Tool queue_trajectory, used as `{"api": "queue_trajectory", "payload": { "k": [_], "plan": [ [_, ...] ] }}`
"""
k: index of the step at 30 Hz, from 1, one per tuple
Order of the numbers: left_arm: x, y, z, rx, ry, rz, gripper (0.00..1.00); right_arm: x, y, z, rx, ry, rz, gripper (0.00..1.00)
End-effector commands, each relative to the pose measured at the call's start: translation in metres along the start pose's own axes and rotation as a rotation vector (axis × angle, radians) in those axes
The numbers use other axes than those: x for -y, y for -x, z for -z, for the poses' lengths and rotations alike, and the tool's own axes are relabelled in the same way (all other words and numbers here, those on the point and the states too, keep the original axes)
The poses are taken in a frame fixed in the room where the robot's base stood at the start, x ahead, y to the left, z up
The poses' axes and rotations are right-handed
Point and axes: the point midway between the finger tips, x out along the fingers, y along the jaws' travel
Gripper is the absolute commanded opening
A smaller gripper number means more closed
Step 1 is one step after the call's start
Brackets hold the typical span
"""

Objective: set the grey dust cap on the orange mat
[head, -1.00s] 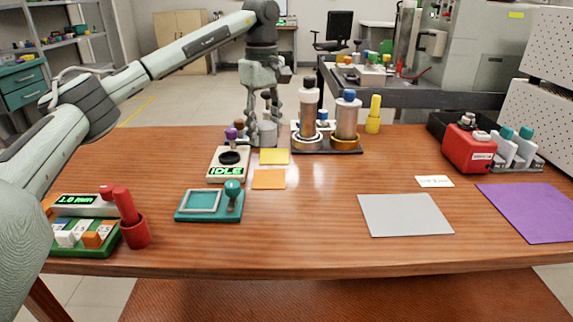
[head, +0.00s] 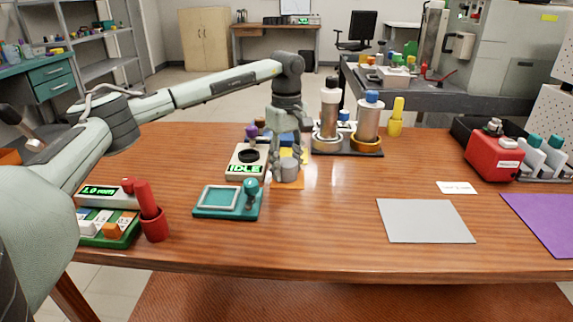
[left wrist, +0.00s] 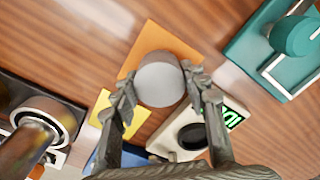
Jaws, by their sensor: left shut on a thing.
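My left gripper (head: 288,158) is shut on the grey dust cap (head: 289,172), a short round cylinder. In the head view the cap is over the orange mat (head: 287,186), upright, at or just above its surface; I cannot tell whether they touch. The left wrist view shows the cap (left wrist: 160,80) between the two fingers (left wrist: 160,92), with the orange mat (left wrist: 148,42) around and under it. My right gripper is in neither view.
The IDLE device (head: 246,162) stands just left of the mat, the teal stamp tray (head: 212,213) in front-left. Metal cylinders (head: 367,125) stand on a dark base behind right. A yellow mat (left wrist: 120,112) lies beside the orange one. Wood right of the mat is clear.

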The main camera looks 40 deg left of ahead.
Motion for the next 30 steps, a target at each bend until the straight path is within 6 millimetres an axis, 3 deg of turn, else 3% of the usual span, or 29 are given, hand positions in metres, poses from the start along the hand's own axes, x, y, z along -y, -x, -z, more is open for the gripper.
{"api": "queue_trajectory", "payload": {
  "k": [4, 5, 10, 21, 26, 30],
  "plan": [
    [0.0, -0.002, 0.0, 0.0, 0.0, 0.001, 0.24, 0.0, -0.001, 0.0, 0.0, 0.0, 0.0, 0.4],
    [0.0, -0.002, 0.0, 0.0, 0.0, 0.0, 0.45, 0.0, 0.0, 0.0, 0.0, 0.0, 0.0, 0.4],
    [0.0, -0.002, 0.0, 0.0, 0.0, 0.0, 0.65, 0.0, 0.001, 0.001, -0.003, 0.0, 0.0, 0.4],
    [0.0, 0.005, 0.0, 0.0, 0.0, 0.0, 0.65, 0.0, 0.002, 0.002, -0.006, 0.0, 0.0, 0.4],
    [-0.001, 0.03, 0.0, 0.001, 0.0, -0.004, 0.65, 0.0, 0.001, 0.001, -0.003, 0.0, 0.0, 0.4],
    [-0.001, 0.062, 0.0, 0.0, 0.0, -0.005, 0.65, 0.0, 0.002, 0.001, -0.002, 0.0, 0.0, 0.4]
  ]
}}
